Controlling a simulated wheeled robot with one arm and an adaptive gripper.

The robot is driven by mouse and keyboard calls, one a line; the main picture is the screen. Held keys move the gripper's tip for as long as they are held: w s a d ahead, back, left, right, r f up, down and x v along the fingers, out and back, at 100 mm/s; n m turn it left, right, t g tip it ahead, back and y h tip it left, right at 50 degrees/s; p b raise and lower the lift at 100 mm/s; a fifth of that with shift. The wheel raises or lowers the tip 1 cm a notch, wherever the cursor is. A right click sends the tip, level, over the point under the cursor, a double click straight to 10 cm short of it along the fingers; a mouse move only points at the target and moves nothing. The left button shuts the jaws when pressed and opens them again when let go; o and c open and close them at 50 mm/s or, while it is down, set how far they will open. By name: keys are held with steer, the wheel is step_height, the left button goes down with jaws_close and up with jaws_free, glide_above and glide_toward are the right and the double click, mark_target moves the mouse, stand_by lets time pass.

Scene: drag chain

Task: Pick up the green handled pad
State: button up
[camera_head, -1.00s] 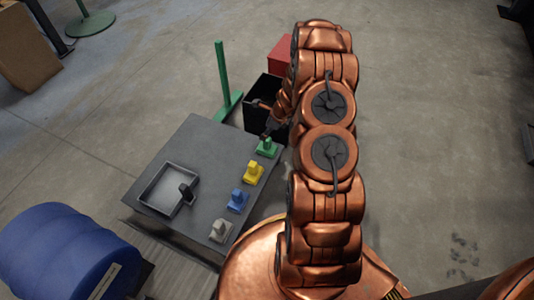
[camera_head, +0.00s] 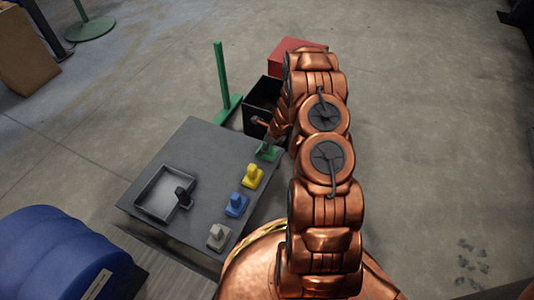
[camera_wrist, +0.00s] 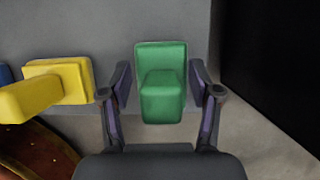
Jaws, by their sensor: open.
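The green handled pad (camera_head: 267,153) lies at the far right corner of the grey table (camera_head: 205,150). In the wrist view the green pad (camera_wrist: 161,80) sits between the two fingers of my gripper (camera_wrist: 160,88), its block handle facing the camera. The fingers are open, one on each side, with a gap to the pad on both sides. In the head view my gripper (camera_head: 270,143) is at the pad and partly hides it.
A yellow handled pad (camera_head: 253,176), a blue one (camera_head: 236,205) and a grey one (camera_head: 219,237) stand in a row along the table's right edge. A grey tray (camera_head: 148,209) holds a dark object. A black bin (camera_head: 256,118) and a green post (camera_head: 222,75) stand beyond the table.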

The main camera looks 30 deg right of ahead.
jaws_close()
stand_by(0.6)
steer(key=shift+r, duration=0.1)
steer(key=shift+r, duration=0.2)
step_height(320, 180, up, 4)
steer(key=p, duration=0.3)
steer(key=shift+w, duration=0.1)
steer(key=s+a+p, duration=0.1)
steer(key=s, duration=1.5)
steer(key=shift+r, duration=0.25)
steer(key=shift+a, duration=0.1)
